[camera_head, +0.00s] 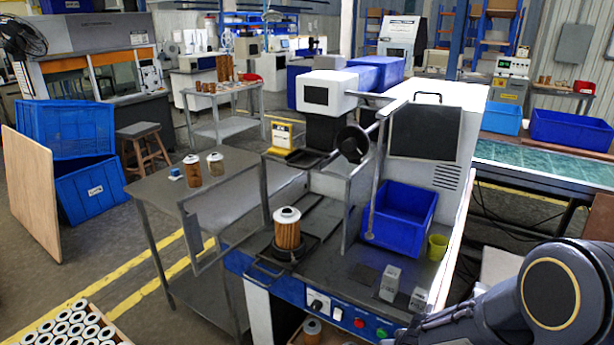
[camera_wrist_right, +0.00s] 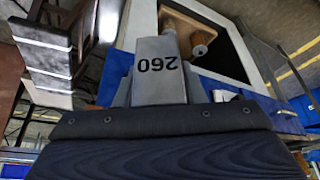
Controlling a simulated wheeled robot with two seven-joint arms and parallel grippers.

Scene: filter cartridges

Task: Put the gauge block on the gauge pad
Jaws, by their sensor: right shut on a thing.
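A grey gauge block (camera_wrist_right: 160,70) marked with black digits, upside down in the right wrist view, stands between the fingers of my right gripper (camera_wrist_right: 156,95), which is shut on it. In the head view this appears to be the small grey block (camera_head: 418,299) at the front right of the machine bench, by my right gripper (camera_head: 416,318). A second, similar grey block (camera_head: 390,283) stands just left of it. My left gripper is not in view.
A blue bin (camera_head: 402,216) and a yellow-green cup (camera_head: 437,247) stand behind the blocks. A filter cartridge (camera_head: 287,228) stands in the machine's fixture to the left. Buttons (camera_head: 360,323) line the bench front.

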